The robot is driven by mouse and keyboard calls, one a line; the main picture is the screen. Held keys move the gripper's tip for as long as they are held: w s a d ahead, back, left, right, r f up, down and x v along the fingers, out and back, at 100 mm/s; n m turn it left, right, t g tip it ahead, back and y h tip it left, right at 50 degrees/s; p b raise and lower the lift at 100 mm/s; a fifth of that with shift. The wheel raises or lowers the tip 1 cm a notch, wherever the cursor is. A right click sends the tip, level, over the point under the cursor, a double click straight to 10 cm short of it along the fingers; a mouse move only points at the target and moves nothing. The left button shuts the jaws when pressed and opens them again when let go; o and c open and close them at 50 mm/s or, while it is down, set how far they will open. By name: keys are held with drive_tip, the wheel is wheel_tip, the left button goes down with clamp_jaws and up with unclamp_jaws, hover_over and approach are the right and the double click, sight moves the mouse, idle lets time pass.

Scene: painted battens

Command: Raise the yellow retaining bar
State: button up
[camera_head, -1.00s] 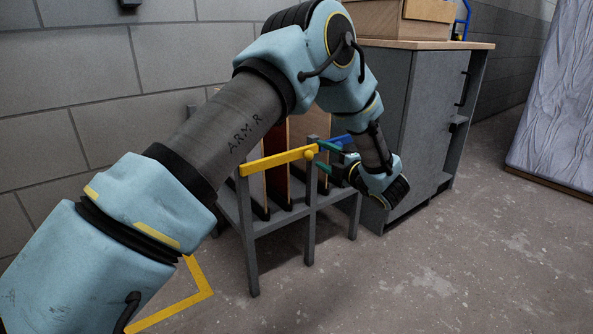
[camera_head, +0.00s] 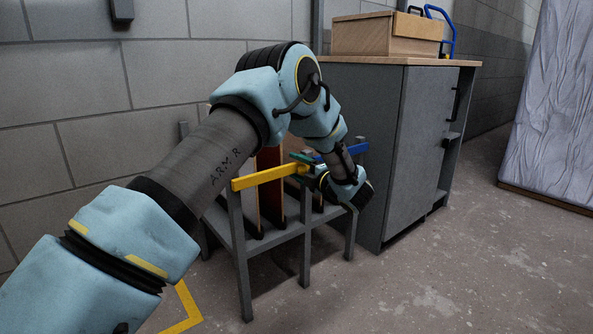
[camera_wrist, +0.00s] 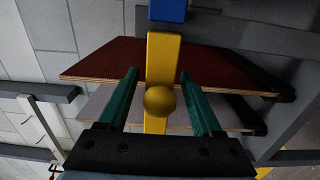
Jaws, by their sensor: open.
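The yellow retaining bar (camera_head: 266,177) lies level across the front of a grey rack (camera_head: 240,246), in front of upright boards. It has a round yellow knob near its right end; the knob (camera_wrist: 160,101) shows in the wrist view. My gripper (camera_wrist: 160,85) is open, with its green fingers on either side of the bar and knob and a visible gap to each. In the head view my gripper (camera_head: 304,163) is at the bar's right end, partly hidden by my own wrist. A blue bar (camera_head: 352,151) lies to the right; its end (camera_wrist: 168,10) shows in the wrist view.
Dark red boards (camera_head: 270,190) stand in the rack behind the bar. A grey cabinet (camera_head: 425,140) with a wooden box (camera_head: 372,35) on top stands close on the right. A wrapped panel (camera_head: 555,100) leans at far right. The floor (camera_head: 450,270) in front is clear.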

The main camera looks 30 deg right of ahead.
clamp_jaws()
idle(0.6)
idle(0.9)
